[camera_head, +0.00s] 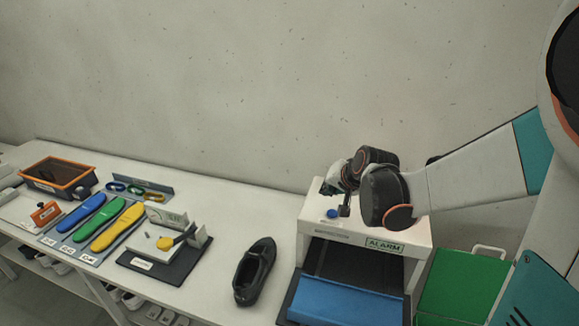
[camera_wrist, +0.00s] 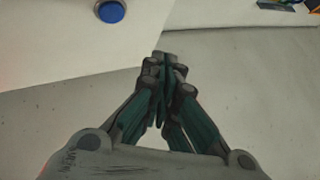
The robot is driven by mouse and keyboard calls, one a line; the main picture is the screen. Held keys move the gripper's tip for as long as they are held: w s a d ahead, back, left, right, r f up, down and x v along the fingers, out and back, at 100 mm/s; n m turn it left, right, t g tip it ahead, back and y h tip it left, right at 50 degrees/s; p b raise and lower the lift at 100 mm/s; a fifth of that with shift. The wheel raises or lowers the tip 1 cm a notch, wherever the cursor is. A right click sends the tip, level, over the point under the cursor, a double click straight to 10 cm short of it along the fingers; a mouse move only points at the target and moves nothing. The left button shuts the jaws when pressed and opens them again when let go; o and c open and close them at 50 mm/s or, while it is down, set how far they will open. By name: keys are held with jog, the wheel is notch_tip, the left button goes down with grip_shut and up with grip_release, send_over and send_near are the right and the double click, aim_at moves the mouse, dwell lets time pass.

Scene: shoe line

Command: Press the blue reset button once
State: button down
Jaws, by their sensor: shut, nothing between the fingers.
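The blue reset button (camera_head: 332,213) sits on top of the white machine housing (camera_head: 420,232) marked ALARM. In the head view my gripper (camera_head: 344,211) is partly hidden by my wrist and hangs just right of the button. The height of the fingertips above the housing top is hard to tell.
A black shoe (camera_head: 254,271) lies on the white table (camera_head: 215,285). Blue, green and yellow insoles (camera_head: 118,226) and a dark fixture (camera_head: 150,262) are further left, with an orange-rimmed bin (camera_head: 58,177). A blue mat (camera_head: 345,300) lies in the machine's opening. A green box (camera_head: 463,288) stands right.

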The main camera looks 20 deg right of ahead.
jog(key=m+p, duration=0.1)
jog(key=p, duration=0.2)
send_over(332, 213)
jog(key=d, duration=0.1)
jog(key=shift+w+d+r, duration=0.1)
jog(key=shift+d+r, duration=0.1)
jog(key=shift+r, duration=0.25)
jog(key=shift+f, duration=0.1)
notch_tip(332, 213, down, 9)
jog(key=b, duration=0.7)
dwell(0.9)
jog(key=shift+f+b, duration=0.25)
jog(key=shift+b, duration=0.25)
jog(key=shift+f+b, duration=0.5)
dwell(0.7)
jog(key=shift+r, duration=0.1)
jog(key=shift+r+p, duration=0.65)
jog(key=shift+r, duration=0.25)
